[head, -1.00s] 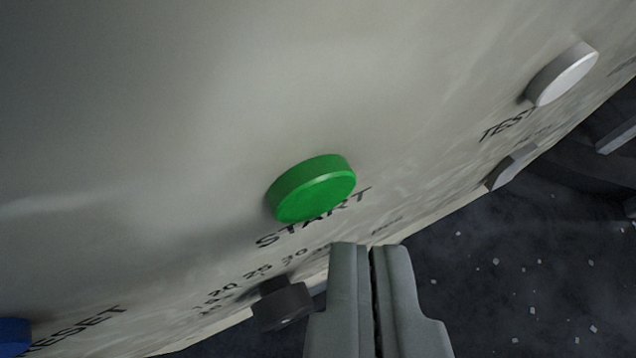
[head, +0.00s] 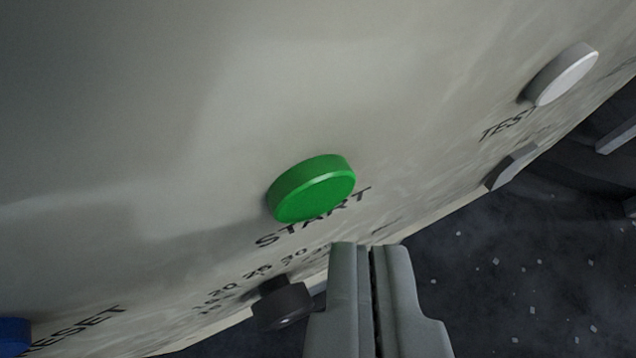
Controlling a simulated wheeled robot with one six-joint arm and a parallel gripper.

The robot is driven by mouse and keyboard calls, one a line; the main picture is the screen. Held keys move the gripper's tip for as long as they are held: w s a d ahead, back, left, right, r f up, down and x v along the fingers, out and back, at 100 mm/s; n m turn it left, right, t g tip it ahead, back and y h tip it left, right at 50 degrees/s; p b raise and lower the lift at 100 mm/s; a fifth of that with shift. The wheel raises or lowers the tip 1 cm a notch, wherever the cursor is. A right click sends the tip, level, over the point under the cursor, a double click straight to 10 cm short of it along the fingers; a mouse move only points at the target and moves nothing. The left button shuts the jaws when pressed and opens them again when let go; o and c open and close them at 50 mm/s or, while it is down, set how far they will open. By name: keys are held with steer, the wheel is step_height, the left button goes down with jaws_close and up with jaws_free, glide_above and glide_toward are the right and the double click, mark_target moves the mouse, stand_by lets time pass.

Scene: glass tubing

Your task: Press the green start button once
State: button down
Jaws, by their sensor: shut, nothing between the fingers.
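The green start button (head: 311,189) is a round raised disc on a pale panel (head: 150,130), with the word START printed just below it. My gripper (head: 370,248) is shut and empty. Its fingertips show below and a little to the right of the green button, apart from it in the picture. The fingers cover part of the panel's lower edge. How far the tips stand from the panel face is hard to tell.
A dark knob (head: 282,304) with a number scale sits just left of my fingers. A white button (head: 565,75) marked TEST is at upper right. A blue button (head: 14,336) marked RESET is at lower left. Dark speckled floor (head: 500,270) shows at lower right.

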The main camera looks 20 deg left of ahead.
steer(key=shift+w, duration=0.1)
steer(key=shift+w+a, duration=0.25)
steer(key=shift+w+a, duration=0.2)
steer(key=shift+w, duration=0.1)
stand_by(0.9)
stand_by(0.4)
steer(key=shift+s+d, duration=0.45)
steer(key=shift+s, duration=0.2)
steer(key=s+d, duration=0.1)
steer(key=s, duration=0.1)
steer(key=s+d, duration=0.2)
stand_by(0.5)
steer(key=shift+s, duration=0.1)
stand_by(0.4)
